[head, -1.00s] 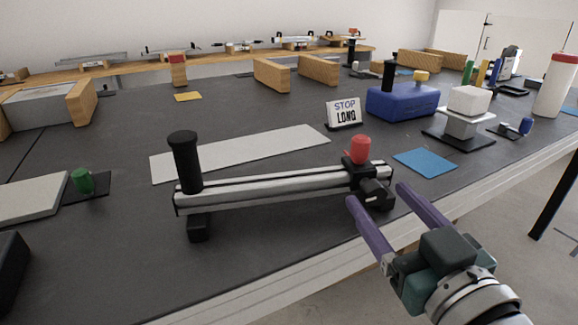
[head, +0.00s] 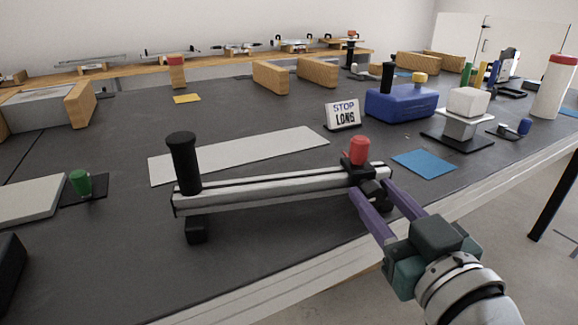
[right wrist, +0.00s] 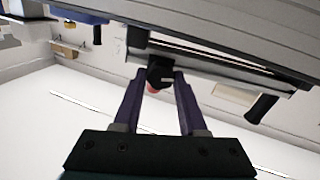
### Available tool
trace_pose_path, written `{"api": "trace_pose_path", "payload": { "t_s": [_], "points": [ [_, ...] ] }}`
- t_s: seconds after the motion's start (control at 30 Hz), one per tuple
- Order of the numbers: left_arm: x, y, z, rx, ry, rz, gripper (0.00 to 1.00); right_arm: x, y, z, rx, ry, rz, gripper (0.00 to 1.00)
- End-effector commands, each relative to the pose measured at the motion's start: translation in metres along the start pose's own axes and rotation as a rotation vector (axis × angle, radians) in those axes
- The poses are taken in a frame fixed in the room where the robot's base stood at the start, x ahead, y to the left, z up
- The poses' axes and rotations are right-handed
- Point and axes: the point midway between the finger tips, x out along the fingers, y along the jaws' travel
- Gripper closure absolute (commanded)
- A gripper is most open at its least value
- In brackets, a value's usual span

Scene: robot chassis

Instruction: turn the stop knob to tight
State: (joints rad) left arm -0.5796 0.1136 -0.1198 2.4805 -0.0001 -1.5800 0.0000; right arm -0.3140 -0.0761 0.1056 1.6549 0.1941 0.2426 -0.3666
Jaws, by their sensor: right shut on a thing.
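A silver rail (head: 270,191) lies on the dark bench, with a black upright handle (head: 183,163) at its left end. At its right end is a black stop block (head: 357,176) with a red top (head: 358,150). The black stop knob (right wrist: 160,74) sits on the near side of the block. My right gripper (head: 368,193) is shut on the knob, with a purple finger on either side of it. In the right wrist view the fingertips (right wrist: 156,76) flank the knob. The fingers partly hide the knob in the head view. My left gripper is not in view.
A sign reading STOP LONG (head: 342,115) stands behind the rail. A grey strip (head: 240,155) and a blue mat (head: 424,163) lie flat nearby. A blue box (head: 402,103) and a white block on a stand (head: 466,102) are farther back right. The bench's front edge runs below my right gripper.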

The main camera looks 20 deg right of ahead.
Motion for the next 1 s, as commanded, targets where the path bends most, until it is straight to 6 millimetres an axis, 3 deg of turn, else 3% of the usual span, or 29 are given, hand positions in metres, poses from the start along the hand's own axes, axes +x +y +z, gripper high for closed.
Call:
{"api": "trace_pose_path", "payload": {
  "t_s": [0.1, 0.7, 0.73, 1.0],
  "points": [
    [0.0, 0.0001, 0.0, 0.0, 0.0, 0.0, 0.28, -0.0001, 0.0, 0.0, 0.0, 0.0, 0.0, 1.0],
    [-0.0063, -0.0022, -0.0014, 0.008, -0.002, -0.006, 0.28, -0.0001, 0.0005, 0.0008, 0.13, -0.001, 0.0, 1.0],
    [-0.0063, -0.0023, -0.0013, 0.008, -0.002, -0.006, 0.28, -0.0001, 0.0005, 0.0008, 0.13, -0.001, 0.0, 0.56],
    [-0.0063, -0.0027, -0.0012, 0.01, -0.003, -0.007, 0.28, -0.0001, 0.0004, 0.0005, 0.13, -0.001, 0.0, 0.29]
  ]
}}
